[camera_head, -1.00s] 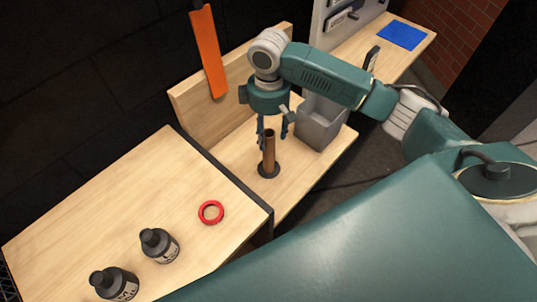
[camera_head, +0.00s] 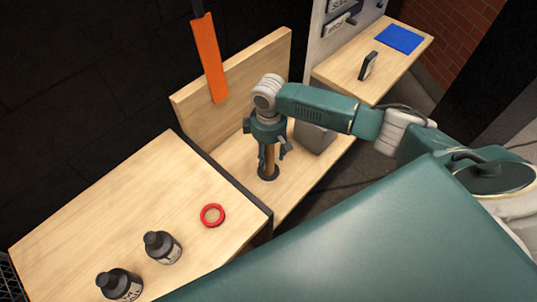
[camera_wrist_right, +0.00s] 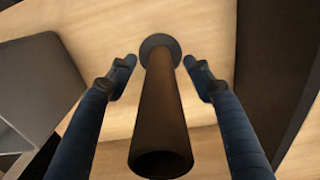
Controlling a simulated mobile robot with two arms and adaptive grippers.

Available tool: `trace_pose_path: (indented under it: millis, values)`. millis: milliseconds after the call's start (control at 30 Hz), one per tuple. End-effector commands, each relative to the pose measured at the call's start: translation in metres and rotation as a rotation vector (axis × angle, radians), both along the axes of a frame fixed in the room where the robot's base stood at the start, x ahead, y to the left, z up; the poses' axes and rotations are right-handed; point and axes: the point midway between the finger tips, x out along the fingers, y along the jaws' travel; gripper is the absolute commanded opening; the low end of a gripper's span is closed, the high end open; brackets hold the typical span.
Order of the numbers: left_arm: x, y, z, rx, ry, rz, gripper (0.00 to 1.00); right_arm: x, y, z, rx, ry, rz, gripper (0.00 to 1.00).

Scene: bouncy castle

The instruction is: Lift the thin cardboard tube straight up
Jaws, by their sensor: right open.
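The thin brown cardboard tube (camera_head: 269,160) stands upright on a round dark base (camera_head: 268,173) on the lower wooden shelf. My right gripper (camera_head: 270,157) has come down over it from above, and its upper part is hidden by the gripper. In the right wrist view the tube (camera_wrist_right: 160,110) runs between my two blue fingers (camera_wrist_right: 160,70), with its hollow open end close to the camera. A gap shows on each side, so the fingers are around the tube and apart from it. My left gripper is out of view.
A grey bin (camera_head: 314,137) stands close to the right of the gripper. A wooden back board (camera_head: 240,90) with an orange strip (camera_head: 209,58) rises behind. The nearer tabletop holds a red ring (camera_head: 212,215) and two dark bottles (camera_head: 162,247).

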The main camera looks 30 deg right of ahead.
Motion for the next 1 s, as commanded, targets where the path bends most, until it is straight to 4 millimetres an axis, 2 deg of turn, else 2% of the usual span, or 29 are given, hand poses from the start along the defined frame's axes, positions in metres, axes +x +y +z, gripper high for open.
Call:
trace_pose_path:
  millis: [33, 267, 733, 867, 1000]
  values:
    - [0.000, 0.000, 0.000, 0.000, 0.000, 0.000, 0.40, 0.000, 0.000, 0.000, 0.000, 0.000, 0.000, 0.51]
    - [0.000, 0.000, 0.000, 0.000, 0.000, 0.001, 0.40, 0.000, 0.000, 0.001, 0.000, 0.000, 0.000, 0.07]
    - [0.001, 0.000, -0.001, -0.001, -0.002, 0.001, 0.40, 0.001, 0.000, 0.005, 0.000, -0.001, 0.000, 0.06]
    - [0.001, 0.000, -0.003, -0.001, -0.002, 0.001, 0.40, 0.002, 0.000, 0.017, 0.000, -0.004, -0.001, 0.06]
    - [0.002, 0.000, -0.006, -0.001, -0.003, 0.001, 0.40, 0.002, 0.000, 0.038, 0.001, -0.004, 0.001, 0.06]
